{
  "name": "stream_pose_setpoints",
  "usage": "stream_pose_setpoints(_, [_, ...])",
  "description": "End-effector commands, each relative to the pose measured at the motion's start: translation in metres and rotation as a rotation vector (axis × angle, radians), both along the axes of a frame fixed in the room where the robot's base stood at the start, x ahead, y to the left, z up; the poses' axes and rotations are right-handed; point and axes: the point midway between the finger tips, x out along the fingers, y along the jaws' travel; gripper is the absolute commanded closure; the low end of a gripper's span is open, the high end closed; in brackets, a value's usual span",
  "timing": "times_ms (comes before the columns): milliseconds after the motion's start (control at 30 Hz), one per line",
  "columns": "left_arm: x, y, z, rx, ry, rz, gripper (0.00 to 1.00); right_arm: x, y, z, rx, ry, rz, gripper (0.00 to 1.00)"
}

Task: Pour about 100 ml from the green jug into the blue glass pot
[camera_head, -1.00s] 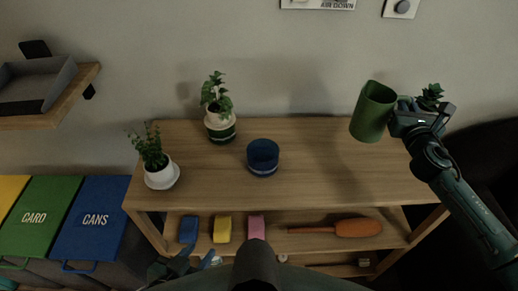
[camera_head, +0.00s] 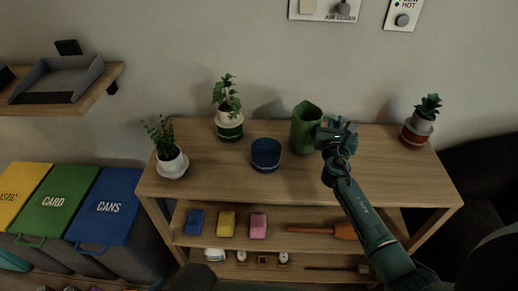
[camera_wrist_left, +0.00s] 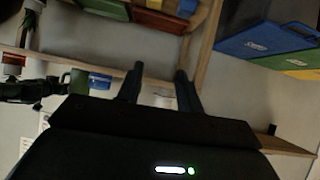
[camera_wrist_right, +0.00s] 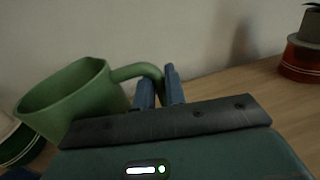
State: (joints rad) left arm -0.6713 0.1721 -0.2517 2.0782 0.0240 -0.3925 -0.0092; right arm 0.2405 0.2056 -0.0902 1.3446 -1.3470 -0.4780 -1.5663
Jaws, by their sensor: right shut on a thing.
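The green jug (camera_head: 304,130) is over the wooden table, just right of the blue glass pot (camera_head: 266,155), and looks about upright. My right gripper (camera_head: 326,132) is shut on the jug's handle from the right. In the right wrist view the jug (camera_wrist_right: 70,101) has its handle between the fingers (camera_wrist_right: 159,88). Whether the jug's base clears the tabletop is hard to tell. The blue pot stands upright on the table, apart from the jug; its contents cannot be made out. My left gripper (camera_wrist_left: 159,72) is open and empty in the left wrist view, outside the head view.
Two potted plants (camera_head: 229,115) (camera_head: 172,162) stand left of the pot, and a succulent (camera_head: 418,130) stands at the table's right end. Coloured blocks (camera_head: 227,223) and an orange-ended tool (camera_head: 345,231) lie on the shelf below. The tabletop's front right is clear.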

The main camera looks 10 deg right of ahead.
Motion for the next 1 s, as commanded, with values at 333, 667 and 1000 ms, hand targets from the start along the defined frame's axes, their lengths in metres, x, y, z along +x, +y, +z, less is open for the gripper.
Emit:
stream_pose_setpoints(333, [0.003,0.000,0.002,-0.001,-0.011,0.000,0.64,0.000,0.001,0.002,-0.010,-0.007,0.000,1.00])
stream_pose_setpoints(667, [0.006,-0.006,-0.003,-0.017,-0.038,-0.012,0.64,-0.003,0.010,0.013,-0.128,-0.043,0.000,1.00])
stream_pose_setpoints(1000, [0.006,-0.012,-0.021,-0.069,-0.047,-0.014,0.64,-0.009,0.029,0.032,-0.339,-0.103,-0.001,1.00])
